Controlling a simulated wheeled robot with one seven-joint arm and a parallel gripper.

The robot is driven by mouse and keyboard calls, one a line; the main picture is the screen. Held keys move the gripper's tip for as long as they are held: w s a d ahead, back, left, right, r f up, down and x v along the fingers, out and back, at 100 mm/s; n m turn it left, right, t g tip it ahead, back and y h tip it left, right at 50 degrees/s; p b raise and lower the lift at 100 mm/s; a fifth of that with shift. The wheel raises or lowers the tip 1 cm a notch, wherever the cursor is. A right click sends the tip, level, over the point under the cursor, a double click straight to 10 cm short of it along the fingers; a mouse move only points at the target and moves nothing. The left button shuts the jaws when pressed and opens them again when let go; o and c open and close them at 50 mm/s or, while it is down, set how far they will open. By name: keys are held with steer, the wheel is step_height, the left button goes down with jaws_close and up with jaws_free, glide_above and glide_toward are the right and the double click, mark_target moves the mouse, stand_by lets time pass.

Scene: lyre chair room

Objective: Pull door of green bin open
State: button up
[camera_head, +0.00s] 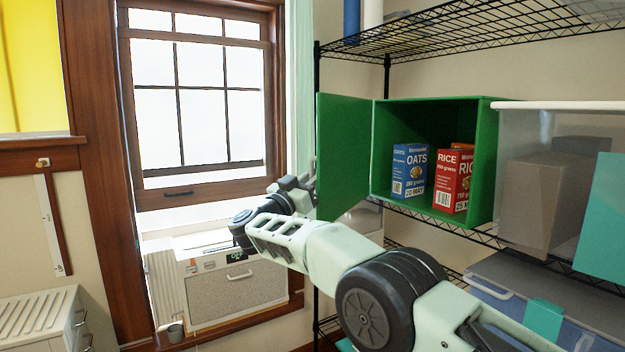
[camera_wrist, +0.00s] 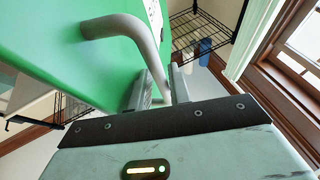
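The green bin (camera_head: 485,160) stands on the wire shelf, with its front open to view. Its green door (camera_head: 343,155) stands swung out to the left from the bin's left edge. In the wrist view the door (camera_wrist: 60,55) fills the upper left, with a curved grey handle (camera_wrist: 145,45) on it. My gripper (camera_wrist: 160,88) has its fingers on both sides of the handle and looks closed on it. In the head view my wrist is at the door's left edge, and the fingers are hidden behind the door.
A blue oats box (camera_head: 409,170) and a red rice box (camera_head: 452,180) stand inside the bin. A clear container (camera_head: 515,130) is to the right of the bin. A window air conditioner (camera_head: 235,285) sits below the window, left of my arm. The wire shelf (camera_head: 470,35) runs above.

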steer(key=b+v, duration=0.8)
steer(key=v, duration=0.9)
steer(key=shift+s+a, duration=0.15)
steer(key=shift+s, duration=0.05)
steer(key=shift+f, duration=0.1)
